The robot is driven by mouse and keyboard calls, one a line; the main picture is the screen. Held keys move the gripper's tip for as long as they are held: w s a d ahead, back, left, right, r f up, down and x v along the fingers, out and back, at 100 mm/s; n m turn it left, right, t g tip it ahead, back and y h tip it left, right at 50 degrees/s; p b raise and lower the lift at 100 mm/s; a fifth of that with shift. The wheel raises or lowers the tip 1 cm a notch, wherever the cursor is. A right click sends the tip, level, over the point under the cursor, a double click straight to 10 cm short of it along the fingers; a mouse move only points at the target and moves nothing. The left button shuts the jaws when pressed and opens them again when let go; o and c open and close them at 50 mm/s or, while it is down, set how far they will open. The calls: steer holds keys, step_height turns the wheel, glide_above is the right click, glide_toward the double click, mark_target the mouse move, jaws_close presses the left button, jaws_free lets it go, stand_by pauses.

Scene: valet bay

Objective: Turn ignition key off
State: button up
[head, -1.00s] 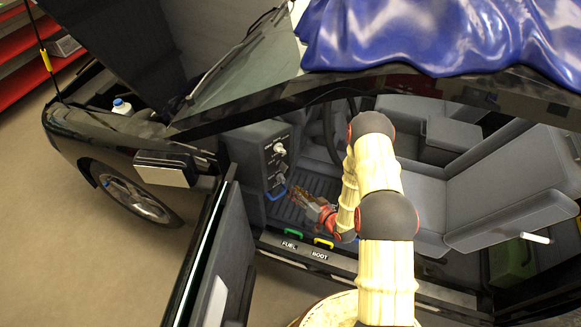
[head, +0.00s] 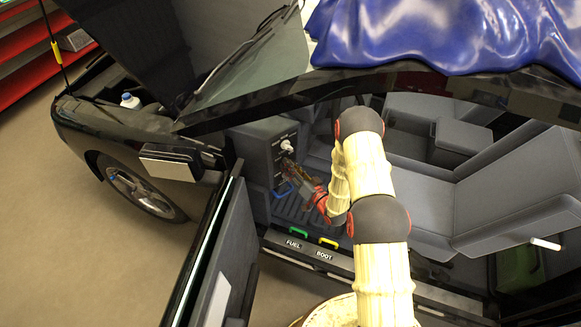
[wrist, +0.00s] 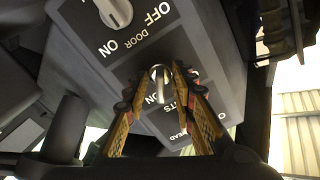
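My gripper (wrist: 165,75) is at a dark control panel (head: 266,155) inside the open car door. In the wrist view its two yellow fingers stand apart, with a small silver bent part (wrist: 158,85) showing between them. This part sits beside an ON label, with other lettering partly hidden by the fingers. I cannot tell whether the fingers touch it. A white knob (wrist: 115,12) with OFF, DOOR and ON lettering is higher on the panel; it also shows in the head view (head: 287,145). No part is clearly readable as the ignition key.
Below the panel are blue (head: 282,190), green (head: 297,231) and yellow (head: 328,242) handles; FUEL and BOOT labels sit by the last two. The open door (head: 215,255) is at left of my arm, the seat (head: 405,195) at right. A blue cover (head: 430,35) lies on the roof.

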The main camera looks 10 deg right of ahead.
steer(key=shift+c, duration=1.4)
steer(key=c, duration=0.4)
